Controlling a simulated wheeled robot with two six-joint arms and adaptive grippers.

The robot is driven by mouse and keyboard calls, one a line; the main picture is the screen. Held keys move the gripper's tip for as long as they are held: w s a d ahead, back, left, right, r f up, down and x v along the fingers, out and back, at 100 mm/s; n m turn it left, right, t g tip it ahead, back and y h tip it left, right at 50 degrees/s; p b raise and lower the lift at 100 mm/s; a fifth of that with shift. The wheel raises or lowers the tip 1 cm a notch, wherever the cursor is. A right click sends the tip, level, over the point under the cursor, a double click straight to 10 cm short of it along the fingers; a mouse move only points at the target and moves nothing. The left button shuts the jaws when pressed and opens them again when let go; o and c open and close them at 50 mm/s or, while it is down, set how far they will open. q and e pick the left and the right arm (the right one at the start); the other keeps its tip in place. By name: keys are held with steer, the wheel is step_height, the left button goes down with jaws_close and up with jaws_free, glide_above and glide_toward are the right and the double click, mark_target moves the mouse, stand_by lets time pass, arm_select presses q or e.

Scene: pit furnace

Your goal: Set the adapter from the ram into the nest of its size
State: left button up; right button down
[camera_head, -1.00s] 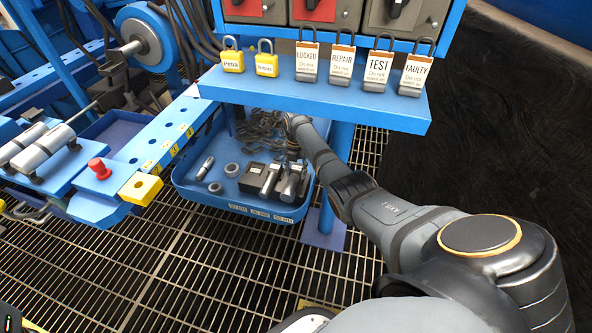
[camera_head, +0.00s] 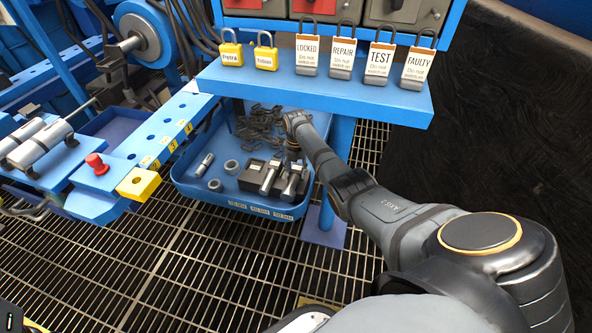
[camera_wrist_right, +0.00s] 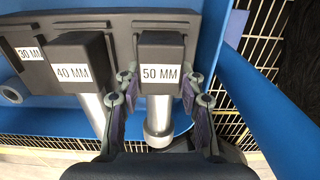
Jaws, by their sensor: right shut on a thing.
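A dark nest block (camera_wrist_right: 105,22) labelled 30 MM, 40 MM and 50 MM lies in the blue tray; its left part also shows in the head view (camera_head: 250,178). A silver adapter (camera_wrist_right: 158,112) with a wider collar at its near end lines up with the 50 MM nest (camera_wrist_right: 160,48). My right gripper (camera_wrist_right: 158,88) is shut on this adapter, with fingers on both sides. Whether it is fully seated is hidden. Another silver shaft (camera_wrist_right: 94,112) is at the 40 MM nest (camera_wrist_right: 78,50). In the head view my right gripper (camera_head: 292,155) reaches down under the blue shelf. My left gripper is out of view.
The blue tray (camera_head: 190,193) also holds a loose silver cylinder (camera_head: 204,165), grey rings (camera_head: 215,185) and a dark tangle of chain-like parts. A blue post (camera_head: 328,213) stands close beside the tray.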

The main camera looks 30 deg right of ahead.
steer(key=shift+r, duration=0.15)
steer(key=c, duration=0.8)
jaws_free()
steer(key=shift+o, duration=0.3)
step_height(320, 180, up, 12)
